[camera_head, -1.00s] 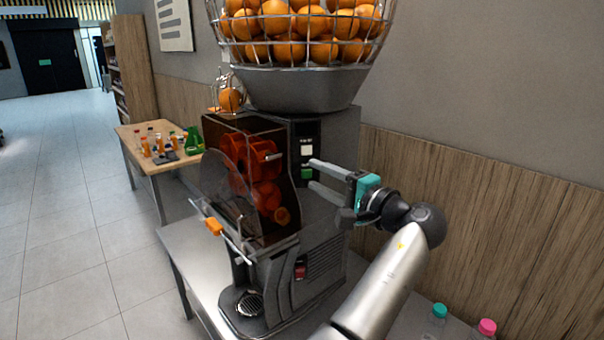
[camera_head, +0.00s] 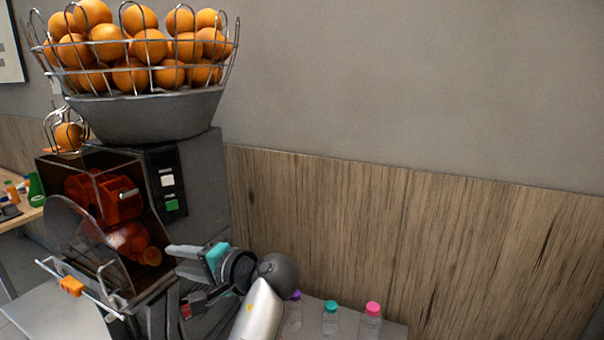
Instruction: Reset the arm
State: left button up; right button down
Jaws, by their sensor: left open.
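My left gripper (camera_head: 175,261) is in the lower left of the head view, with its two fingers apart and nothing between them. It is in front of the side of the orange juicer (camera_head: 205,185), lower than the juicer's green button (camera_head: 172,205) and white button (camera_head: 167,181). I cannot tell whether the fingers touch the machine. My left forearm comes up from the bottom edge and hides part of the juicer's lower body. My right gripper is out of view.
A wire basket of oranges (camera_head: 150,47) tops the juicer. Bottles with purple, teal (camera_head: 330,318) and pink caps (camera_head: 371,318) stand on the table (camera_head: 398,330) right of my arm. A wood-panelled wall (camera_head: 400,225) is behind. A side table with bottles is at the far left.

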pick_arm(q)
jog(key=s+f+n+g+h, duration=0.1)
jog(key=s+f+h, duration=0.2)
jog(key=s+f, duration=0.5)
jog(key=s+f+h, duration=0.4)
jog(key=s+f, duration=0.1)
jog(key=f, duration=0.5)
jog(key=s+d+f+g+h, duration=0.1)
jog(key=s+d+h, duration=0.1)
jog(key=s, duration=0.4)
jog(key=s+d+f+n+h, duration=0.1)
jog(key=s+d+h, duration=0.15)
jog(key=s, duration=0.35)
jog(key=s+d+f+g+h, duration=0.1)
jog(key=s+d+h, duration=0.15)
jog(key=s, duration=0.25)
jog(key=s+f+g+b, duration=0.1)
jog(key=s+f+b, duration=0.15)
jog(key=f, duration=1.25)
jog(key=s+f+b, duration=0.1)
jog(key=f+b, duration=0.3)
jog(key=f, duration=1.1)
jog(key=s+a+f+g+b, duration=0.1)
jog(key=s+f+b, duration=0.4)
jog(key=s+f, duration=0.9)
notch_tip(320, 180, down, 4)
jog(key=shift+s+a+f+g+b, duration=0.1)
jog(key=shift+s+a+g+b, duration=0.2)
jog(key=shift+a, duration=0.25)
